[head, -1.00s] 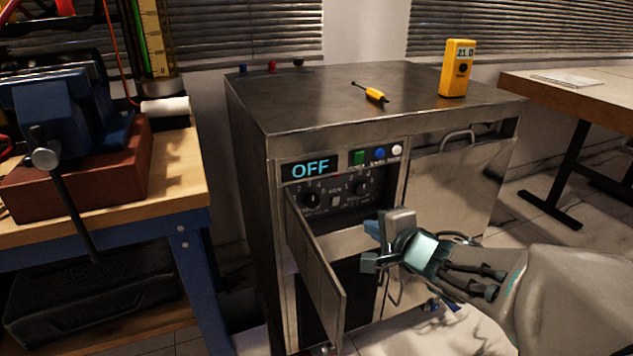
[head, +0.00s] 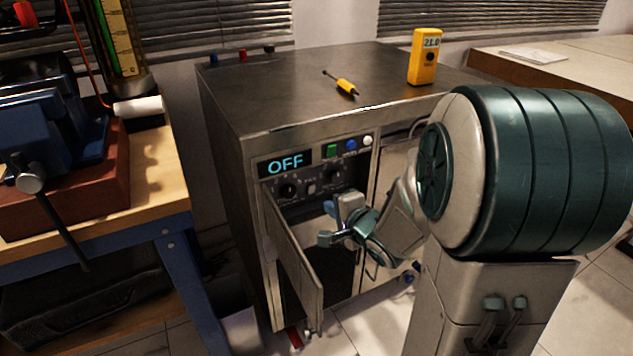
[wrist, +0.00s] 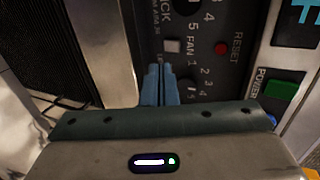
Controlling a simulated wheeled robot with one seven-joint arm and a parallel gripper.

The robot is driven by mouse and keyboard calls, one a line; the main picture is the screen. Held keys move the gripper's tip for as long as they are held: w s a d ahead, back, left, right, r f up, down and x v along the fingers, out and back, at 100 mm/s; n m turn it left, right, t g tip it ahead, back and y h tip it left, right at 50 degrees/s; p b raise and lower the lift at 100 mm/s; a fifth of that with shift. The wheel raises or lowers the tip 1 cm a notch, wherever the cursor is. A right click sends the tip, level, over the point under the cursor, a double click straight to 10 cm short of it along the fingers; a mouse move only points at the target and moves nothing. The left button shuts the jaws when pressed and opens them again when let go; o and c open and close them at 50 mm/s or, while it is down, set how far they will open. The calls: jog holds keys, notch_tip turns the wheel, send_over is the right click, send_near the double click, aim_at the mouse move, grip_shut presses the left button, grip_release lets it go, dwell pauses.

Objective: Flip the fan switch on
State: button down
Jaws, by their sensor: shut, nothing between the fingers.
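The fan switch (head: 310,188) is a small grey square on the dark control panel (head: 308,199), between two round black knobs. In the wrist view the fan switch (wrist: 172,46) sits beside the "FAN" lettering, just beyond my fingertips. My gripper (head: 330,208) is in front of the panel, below and right of the switch. In the wrist view its blue fingers (wrist: 158,72) are together with nothing between them. They seem apart from the switch, though the gap is hard to judge. The display (head: 285,161) above reads OFF.
An open cabinet door (head: 292,262) hangs left of my gripper. Green, blue and white buttons (head: 349,147) sit above the panel, and a red reset button (wrist: 222,48) near the switch. A screwdriver (head: 345,86) and yellow meter (head: 424,57) are on top.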

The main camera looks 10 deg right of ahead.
aim_at(312, 189)
jog(key=x, duration=0.3)
jog(key=p+x, duration=0.1)
jog(key=x, duration=0.1)
jog(key=shift+w+r, duration=0.3)
jog(key=shift+w, duration=0.1)
jog(key=shift+w+a+r, duration=0.1)
jog(key=shift+w, duration=0.3)
jog(key=shift+w+a+r, duration=0.1)
jog(key=shift+w+r, duration=0.05)
jog(key=shift+w, duration=0.25)
jog(key=shift+r, duration=0.15)
